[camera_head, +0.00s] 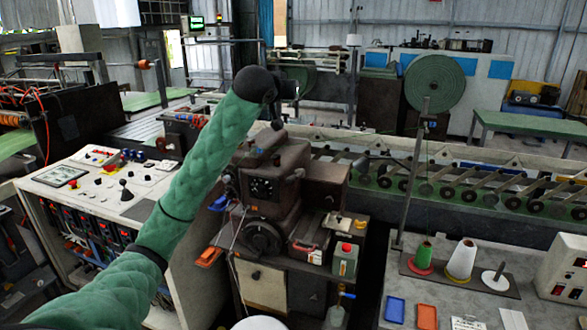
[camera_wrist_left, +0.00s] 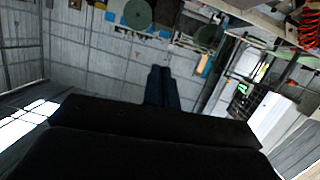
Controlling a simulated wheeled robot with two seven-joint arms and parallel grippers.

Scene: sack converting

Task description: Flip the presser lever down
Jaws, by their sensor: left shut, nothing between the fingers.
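A brown sewing machine head (camera_head: 268,190) stands on a metal stand in the middle of the head view, with a dark handwheel low on its front. I cannot pick out the presser lever for certain; part of the machine's upper left is behind my left arm. My left arm, in a green padded sleeve, rises from the lower left to a black joint above the machine. My left gripper (camera_wrist_left: 161,86) shows in the left wrist view with its dark fingers together and empty, apart from the machine. My right gripper is in neither view.
A control desk (camera_head: 120,185) with buttons and a joystick is at left. A grey table (camera_head: 450,290) at right holds thread cones, including a green one (camera_head: 424,254), and small trays. A long conveyor (camera_head: 450,185) runs behind.

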